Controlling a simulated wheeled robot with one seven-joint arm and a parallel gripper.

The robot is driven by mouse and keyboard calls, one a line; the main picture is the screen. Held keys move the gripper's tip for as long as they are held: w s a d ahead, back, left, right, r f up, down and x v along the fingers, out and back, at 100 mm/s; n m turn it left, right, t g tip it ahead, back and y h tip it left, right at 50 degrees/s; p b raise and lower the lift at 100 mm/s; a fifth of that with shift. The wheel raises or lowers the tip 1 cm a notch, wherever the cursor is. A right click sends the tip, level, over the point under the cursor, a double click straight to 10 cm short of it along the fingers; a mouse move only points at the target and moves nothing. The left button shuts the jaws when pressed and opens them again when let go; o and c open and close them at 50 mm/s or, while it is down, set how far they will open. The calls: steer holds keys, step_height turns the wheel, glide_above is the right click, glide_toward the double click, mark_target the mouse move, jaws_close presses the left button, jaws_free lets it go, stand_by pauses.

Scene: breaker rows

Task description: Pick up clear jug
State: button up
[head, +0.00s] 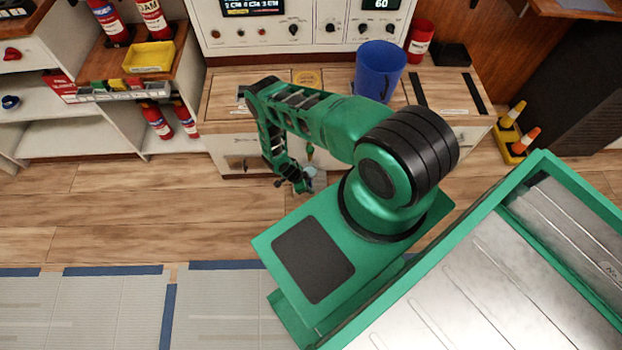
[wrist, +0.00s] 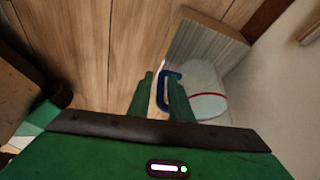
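In the wrist view, a clear jug (wrist: 205,88) with a blue handle and a red line lies just beyond my fingers, low beside the pale cabinet. My gripper (wrist: 160,82) is open, with the upright part of the blue handle showing between its two green fingers. I cannot tell whether either finger touches it. The right finger hides part of the handle and jug. In the head view, my gripper (head: 297,185) is low near the floor in front of the counter, and a small pale part of the jug (head: 318,180) shows beside it, mostly hidden by my arm.
A blue container (head: 380,70) and a red can (head: 420,40) stand on the wooden counter (head: 235,95). Shelves with red extinguishers (head: 157,120) and a yellow bin (head: 150,57) are at left. Yellow and orange cones (head: 515,130) stand at right. Wooden floor (head: 130,205) is clear at left.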

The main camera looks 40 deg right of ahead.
jaws_close()
steer(key=shift+r, duration=0.1)
